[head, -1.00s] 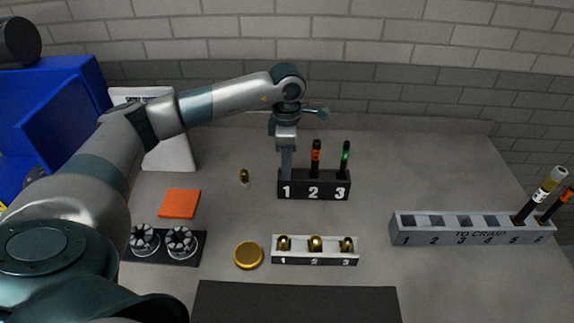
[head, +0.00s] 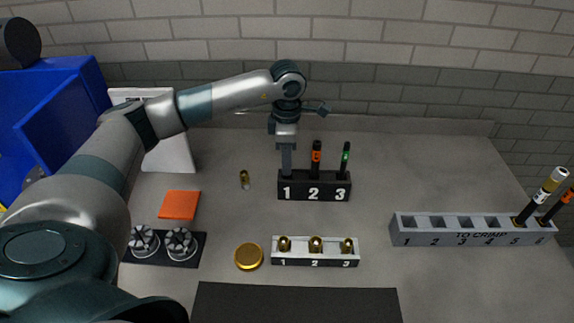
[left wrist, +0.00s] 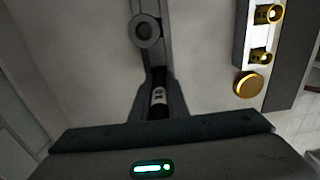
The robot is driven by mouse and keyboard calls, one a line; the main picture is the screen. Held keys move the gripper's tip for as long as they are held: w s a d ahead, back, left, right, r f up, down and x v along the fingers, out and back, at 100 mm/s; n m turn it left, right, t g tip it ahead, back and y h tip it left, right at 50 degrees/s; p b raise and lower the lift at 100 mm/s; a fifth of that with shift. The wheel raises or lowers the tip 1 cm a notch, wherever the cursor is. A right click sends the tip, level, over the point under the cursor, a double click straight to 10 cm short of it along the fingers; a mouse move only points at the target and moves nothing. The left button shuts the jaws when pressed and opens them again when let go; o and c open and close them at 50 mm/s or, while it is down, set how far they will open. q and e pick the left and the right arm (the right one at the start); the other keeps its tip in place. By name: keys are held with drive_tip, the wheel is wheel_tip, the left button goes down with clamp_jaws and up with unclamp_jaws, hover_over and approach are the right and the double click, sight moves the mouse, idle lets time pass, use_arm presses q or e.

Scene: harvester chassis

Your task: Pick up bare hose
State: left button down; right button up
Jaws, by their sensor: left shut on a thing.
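My left gripper (head: 286,172) points straight down at slot 1 of the black hose rack (head: 315,192), numbered 1 to 3. In the left wrist view its jaws (left wrist: 158,82) are shut on a dark hose with a white band (left wrist: 158,97). In the head view the gripper hides this hose. A black hose with an orange band (head: 316,158) stands upright in slot 2. A black hose with a green band (head: 345,160) stands in slot 3. My right gripper is not in view.
A grey TO CRIMP rack (head: 402,238) at right holds two hoses in slots 5 and 6. A white tray (head: 315,262) with brass fittings, a gold disc (head: 249,256), an orange square (head: 179,205) and a small brass fitting (head: 244,178) are nearby. A blue bin (head: 65,120) stands left.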

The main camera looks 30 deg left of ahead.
use_arm(q)
wheel_tip(320, 180, up, 8)
drive_tip(key=b, duration=0.3)
drive_tip(key=shift+r, duration=0.65)
drive_tip(key=shift+s+f, duration=0.1)
drive_tip(key=shift+s, duration=0.05)
